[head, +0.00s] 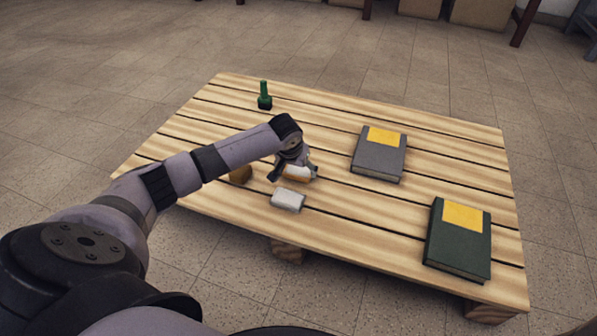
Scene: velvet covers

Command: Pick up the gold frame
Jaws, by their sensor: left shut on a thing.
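My left gripper (293,175) is low over the near middle of the wooden pallet table in the head view. It is shut on a small pale object with an orange-gold side (298,174), partly hidden by the fingers. I cannot tell for sure whether this is the gold frame, or whether it touches the slats. A small gold-brown object (240,174) sits left of the gripper, partly hidden behind my left forearm; its shape is unclear. My right gripper is not in view.
A white-grey block (288,200) lies just in front of the gripper. A grey book (379,160) and a dark green book (458,243), both with yellow labels, lie to the right. A green bottle (264,97) stands at the back left. The slatted pallet (335,113) has bare room at the back.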

